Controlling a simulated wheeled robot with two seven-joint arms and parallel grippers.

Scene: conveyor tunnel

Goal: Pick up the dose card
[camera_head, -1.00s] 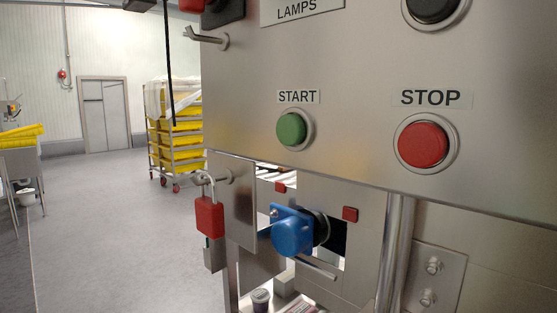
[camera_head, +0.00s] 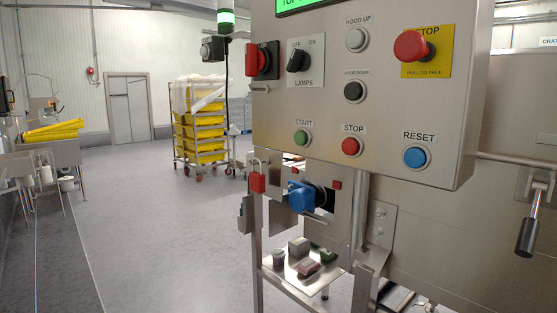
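I cannot make out a dose card for certain in the head view. A small metal shelf (camera_head: 286,274) below the control panel holds several small things. These are a grey box (camera_head: 299,245), a dark round container (camera_head: 278,258), a reddish-brown item (camera_head: 308,268) and a green item (camera_head: 326,255). They are too small to read, and any of them may hide a flat card. Neither of my grippers shows in this view.
The steel control panel (camera_head: 285,110) with buttons overhangs the shelf. A blue connector (camera_head: 301,197) and red padlock (camera_head: 257,182) hang between them. A lever (camera_head: 527,235) juts out at right. A trolley of yellow crates (camera_head: 203,143) stands behind. The floor at left is clear.

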